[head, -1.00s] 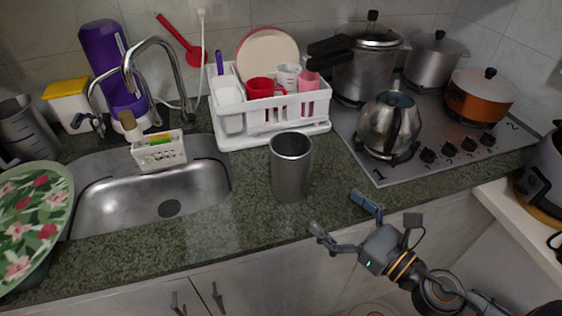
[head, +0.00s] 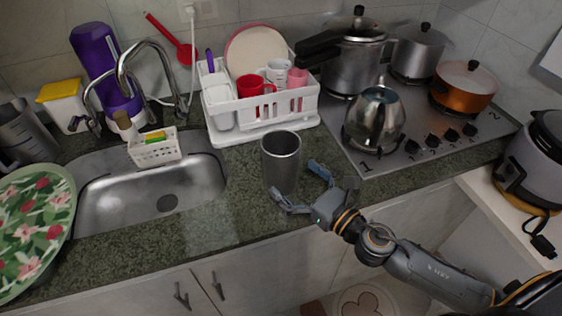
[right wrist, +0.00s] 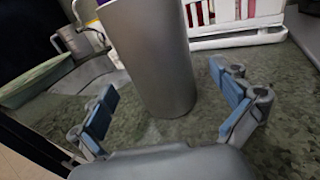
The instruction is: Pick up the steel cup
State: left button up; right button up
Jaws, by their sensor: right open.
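The steel cup (head: 281,158) is a tall plain grey tumbler standing upright on the green stone counter, between the sink and the stove. My right gripper (head: 299,187) is open at the cup's lower right, near the counter's front edge. In the right wrist view the cup (right wrist: 152,55) stands ahead between the two blue-padded fingers (right wrist: 168,118), slightly beyond their tips. The fingers look apart from it, and its top is cut off by the frame. My left gripper is not in view.
A white dish rack (head: 263,122) with cups and plates stands behind the cup. A steel kettle (head: 375,122) sits on the stove (head: 400,158) to the right. The sink (head: 150,190) is on the left. Bare counter (head: 240,222) lies in front.

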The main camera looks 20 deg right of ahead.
jog(key=p+x, duration=0.1)
jog(key=x, duration=0.3)
jog(key=shift+r, duration=0.15)
jog(key=shift+w+a, duration=0.15)
jog(key=shift+w, duration=0.1)
jog(key=c, duration=1.4)
jog(key=shift+c, duration=0.4)
jog(key=shift+r+p, duration=0.1)
jog(key=shift+p, duration=0.2)
